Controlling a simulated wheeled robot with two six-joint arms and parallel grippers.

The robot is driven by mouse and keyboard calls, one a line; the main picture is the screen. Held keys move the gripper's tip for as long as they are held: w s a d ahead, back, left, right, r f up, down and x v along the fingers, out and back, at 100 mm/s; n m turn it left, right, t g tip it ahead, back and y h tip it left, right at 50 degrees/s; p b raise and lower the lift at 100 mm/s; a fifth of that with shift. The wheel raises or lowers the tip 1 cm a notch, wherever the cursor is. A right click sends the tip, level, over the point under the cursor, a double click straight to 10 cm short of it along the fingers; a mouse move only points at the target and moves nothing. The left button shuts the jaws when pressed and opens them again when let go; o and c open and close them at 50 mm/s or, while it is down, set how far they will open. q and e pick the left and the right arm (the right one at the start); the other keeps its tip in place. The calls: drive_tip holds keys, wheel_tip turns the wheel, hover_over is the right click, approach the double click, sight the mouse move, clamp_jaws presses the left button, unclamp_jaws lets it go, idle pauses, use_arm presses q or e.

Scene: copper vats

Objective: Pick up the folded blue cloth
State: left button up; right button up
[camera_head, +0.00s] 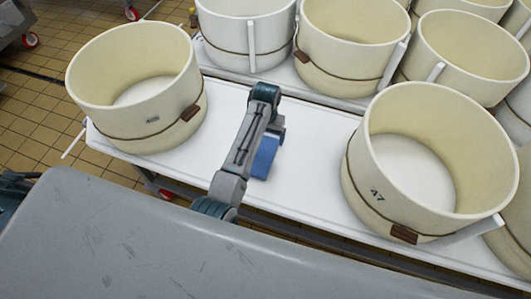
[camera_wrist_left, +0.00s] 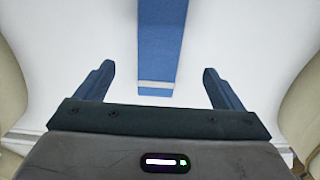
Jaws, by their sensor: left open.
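The folded blue cloth (camera_head: 265,157) lies on the white tabletop between two cream vats in the head view. My left arm partly covers it there. In the left wrist view the cloth (camera_wrist_left: 157,45) is a long blue strip with a pale band near its close end. My left gripper (camera_wrist_left: 157,80) is open, with one finger on each side of the strip's line, apart from the cloth. In the head view my left gripper (camera_head: 276,133) is just above the cloth, its fingers mostly hidden by the arm. My right gripper is not in view.
One cream vat (camera_head: 137,85) stands to the left on the white table (camera_head: 310,190), and another vat (camera_head: 425,165) marked 47 stands to the right. Several more vats (camera_head: 345,45) stand behind. A grey surface (camera_head: 200,255) fills the front. The white top around the cloth is clear.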

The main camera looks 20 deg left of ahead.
sight(265, 151)
use_arm(q)
wheel_tip(265, 151, down, 4)
drive_tip(key=shift+r, duration=0.2)
drive_tip(key=shift+s+f, duration=0.25)
drive_tip(key=shift+f, duration=1.1)
drive_tip(key=shift+s+f, duration=0.2)
drive_tip(key=shift+f, duration=1.15)
drive_tip(key=c, duration=1.2)
drive_tip(key=shift+r, duration=0.1)
